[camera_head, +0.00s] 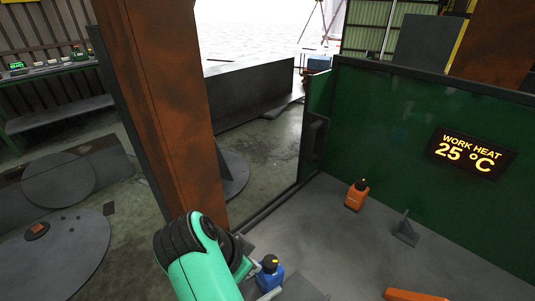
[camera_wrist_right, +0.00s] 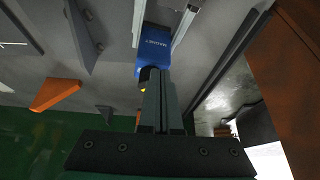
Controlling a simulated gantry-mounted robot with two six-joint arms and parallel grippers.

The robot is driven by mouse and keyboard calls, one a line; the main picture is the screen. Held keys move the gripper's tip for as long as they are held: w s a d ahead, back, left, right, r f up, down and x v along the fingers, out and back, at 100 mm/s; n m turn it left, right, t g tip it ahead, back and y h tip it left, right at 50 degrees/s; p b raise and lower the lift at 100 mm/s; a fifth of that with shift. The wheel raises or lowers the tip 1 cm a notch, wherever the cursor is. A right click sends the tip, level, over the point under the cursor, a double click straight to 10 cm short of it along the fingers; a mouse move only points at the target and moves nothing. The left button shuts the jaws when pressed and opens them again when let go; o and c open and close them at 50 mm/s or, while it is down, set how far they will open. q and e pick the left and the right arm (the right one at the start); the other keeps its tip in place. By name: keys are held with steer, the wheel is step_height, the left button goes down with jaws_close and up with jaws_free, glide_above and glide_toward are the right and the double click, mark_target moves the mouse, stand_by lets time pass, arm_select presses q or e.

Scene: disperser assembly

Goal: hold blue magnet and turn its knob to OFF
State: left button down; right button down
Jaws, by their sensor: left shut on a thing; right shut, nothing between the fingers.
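The blue magnet (camera_head: 269,282) stands on the grey work table at the bottom of the head view, with its black knob (camera_head: 269,264) on top, which carries a yellow mark. My left gripper (camera_head: 262,281) is shut on the magnet, one finger on each side. In the right wrist view the magnet (camera_wrist_right: 153,45) shows its label between the left fingers. My right gripper (camera_wrist_right: 158,75) is shut and empty, its fingertips at the knob end of the magnet. They partly hide the knob (camera_wrist_right: 144,83); I cannot tell whether they touch it. The knob's setting is not readable.
An orange magnet-like block (camera_head: 356,196) and a grey angled bracket (camera_head: 405,231) stand farther back on the table. An orange piece (camera_head: 414,296) lies at the front. A green wall (camera_head: 390,130) with a heat display (camera_head: 470,154) closes the back. A rusty column (camera_head: 165,110) rises at left.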

arm_select(q)
steer(key=shift+s+f, duration=0.1)
steer(key=shift+f, duration=0.25)
arm_select(e)
steer(key=shift+f, duration=0.15)
steer(key=shift+w+d, duration=0.15)
steer(key=shift+d, duration=0.2)
stand_by(0.3)
steer(key=shift+d, duration=0.1)
steer(key=shift+s+d, duration=0.3)
steer(key=shift+s, duration=0.15)
arm_select(q)
steer(key=shift+a, duration=0.1)
arm_select(e)
steer(key=shift+s+d, duration=0.15)
steer(key=shift+d, duration=0.25)
steer(key=shift+s+a, duration=0.3)
stand_by(0.4)
